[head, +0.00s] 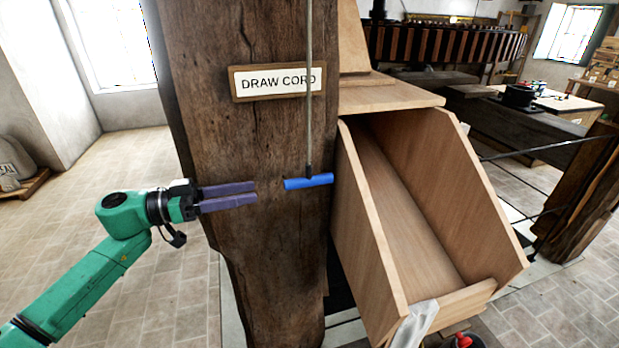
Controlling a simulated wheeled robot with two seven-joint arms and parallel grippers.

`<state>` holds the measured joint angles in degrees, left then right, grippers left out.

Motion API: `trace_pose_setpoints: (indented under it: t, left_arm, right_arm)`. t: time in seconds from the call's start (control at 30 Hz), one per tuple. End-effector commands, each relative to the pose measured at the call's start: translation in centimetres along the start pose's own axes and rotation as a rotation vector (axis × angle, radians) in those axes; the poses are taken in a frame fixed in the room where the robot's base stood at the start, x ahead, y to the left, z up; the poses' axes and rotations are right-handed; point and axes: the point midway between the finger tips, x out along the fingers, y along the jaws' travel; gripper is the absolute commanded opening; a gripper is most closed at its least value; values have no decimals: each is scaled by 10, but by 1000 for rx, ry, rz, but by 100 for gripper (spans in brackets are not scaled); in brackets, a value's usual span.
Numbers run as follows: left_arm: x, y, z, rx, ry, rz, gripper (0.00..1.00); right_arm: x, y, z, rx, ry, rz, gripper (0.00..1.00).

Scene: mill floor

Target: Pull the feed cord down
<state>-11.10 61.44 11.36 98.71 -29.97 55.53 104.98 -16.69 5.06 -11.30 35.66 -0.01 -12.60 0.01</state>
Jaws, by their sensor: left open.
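The feed cord (309,95) hangs straight down in front of a dark timber post, ending in a blue crossbar handle (308,182). The handle lies roughly level and hangs free. My left gripper (256,194) is in front of the post, left of the handle, its two purple fingers pointing right towards it. The fingers are open with a narrow gap, hold nothing, and their tips are short of the handle's left end. My right gripper is not in view.
The timber post (205,110) bears a "DRAW CORD" sign (276,82) behind the cord. Sacks (12,165) lie far left. The floor on the left is clear.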

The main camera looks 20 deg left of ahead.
Motion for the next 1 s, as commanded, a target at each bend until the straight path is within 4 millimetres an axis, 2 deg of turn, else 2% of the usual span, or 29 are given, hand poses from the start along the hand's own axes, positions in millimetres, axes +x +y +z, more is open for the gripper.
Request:
trace_pose_setpoints:
  t: [0.03, 0.17, 0.3, 0.4, 0.53, 0.77, 0.8, 0.93, 1.0]
  left_arm:
    - [12, 1, -7, 3, 4, 2, 57]
    - [45, 1, -9, 2, 8, 0, 57]
    - [82, 1, -9, 2, 8, 1, 57]
    - [102, 0, -6, -1, 6, -1, 57]
    - [116, 0, -3, 1, 3, -1, 57]
    - [118, 0, 0, 1, 0, -2, 57]
    - [118, 0, 0, 1, 1, -2, 53]
    - [117, 0, 0, 1, 1, -2, 3]
    - [117, 0, 0, 1, 1, -2, 0]
  right_arm:
    - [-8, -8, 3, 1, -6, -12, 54]
    - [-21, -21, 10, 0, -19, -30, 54]
    - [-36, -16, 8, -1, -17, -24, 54]
    - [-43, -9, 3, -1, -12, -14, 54]
    - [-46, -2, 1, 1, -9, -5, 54]
    - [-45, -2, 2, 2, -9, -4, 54]
    - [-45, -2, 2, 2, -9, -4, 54]
    - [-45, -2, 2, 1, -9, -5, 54]
    - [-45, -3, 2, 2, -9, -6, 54]
